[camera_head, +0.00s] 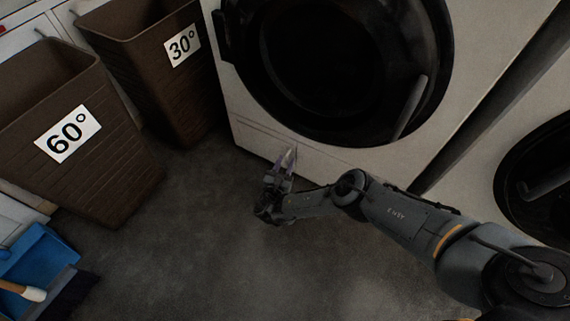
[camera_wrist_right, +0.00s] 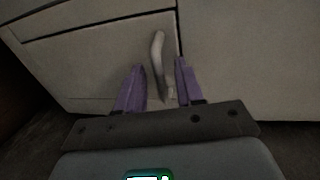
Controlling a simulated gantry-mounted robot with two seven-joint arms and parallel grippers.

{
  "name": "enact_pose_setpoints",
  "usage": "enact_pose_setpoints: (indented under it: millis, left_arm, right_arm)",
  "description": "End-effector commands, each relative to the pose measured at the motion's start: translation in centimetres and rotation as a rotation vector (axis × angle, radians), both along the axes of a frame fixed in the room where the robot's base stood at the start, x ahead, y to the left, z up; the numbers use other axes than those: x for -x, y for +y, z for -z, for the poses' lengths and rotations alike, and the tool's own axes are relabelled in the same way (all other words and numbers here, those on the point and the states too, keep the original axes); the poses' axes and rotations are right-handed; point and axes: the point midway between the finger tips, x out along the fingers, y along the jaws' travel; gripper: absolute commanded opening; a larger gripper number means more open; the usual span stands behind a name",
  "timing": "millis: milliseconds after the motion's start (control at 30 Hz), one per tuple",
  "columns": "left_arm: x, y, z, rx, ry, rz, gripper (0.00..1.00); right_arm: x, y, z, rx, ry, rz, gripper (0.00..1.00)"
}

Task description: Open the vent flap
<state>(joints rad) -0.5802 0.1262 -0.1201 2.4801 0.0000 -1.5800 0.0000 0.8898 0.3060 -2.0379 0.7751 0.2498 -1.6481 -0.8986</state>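The vent flap (camera_head: 262,142) is a pale panel at the lower left of the washing machine front, near the floor. In the right wrist view the flap (camera_wrist_right: 100,63) fills the upper left, with a thin dark seam around it. A pale, curved, upright handle (camera_wrist_right: 157,48) stands near the flap's right edge. My right gripper (camera_head: 288,160) is low in front of the machine. In its wrist view the purple fingers (camera_wrist_right: 159,66) are apart, one on each side of the handle; I cannot tell whether they touch it. My left gripper is not in view.
The washing machine (camera_head: 235,75) has a dark round door above the flap. Brown baskets marked 60° (camera_head: 115,175) and 30° (camera_head: 140,75) stand at left. A blue dustpan (camera_head: 35,262) and a brush (camera_head: 72,292) lie lower left. A second machine (camera_head: 490,120) is at right. The middle floor is clear.

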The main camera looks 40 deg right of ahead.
Motion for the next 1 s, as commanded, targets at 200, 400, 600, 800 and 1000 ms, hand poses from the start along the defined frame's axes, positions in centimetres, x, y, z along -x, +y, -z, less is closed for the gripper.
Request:
enact_pose_setpoints:
  millis: [200, 400, 600, 800, 1000]
  left_arm:
    - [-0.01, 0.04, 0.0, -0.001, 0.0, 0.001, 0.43]
    - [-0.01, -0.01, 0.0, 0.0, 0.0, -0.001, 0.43]
    - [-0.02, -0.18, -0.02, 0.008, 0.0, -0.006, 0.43]
    - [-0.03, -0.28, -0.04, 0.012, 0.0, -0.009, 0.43]
    - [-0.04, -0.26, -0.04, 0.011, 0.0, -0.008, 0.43]
  right_arm:
    - [0.0, 0.02, 0.0, 0.0, 0.0, 0.0, 0.12]
    - [0.02, 0.03, 0.01, 0.0, 0.0, 0.0, 0.0]
    - [0.02, 0.02, 0.02, 0.0, 0.0, 0.0, 0.0]
    - [0.03, 0.02, 0.02, 0.0, 0.0, 0.0, 0.0]
    - [0.03, 0.02, 0.03, 0.0, 0.0, 0.0, 0.0]
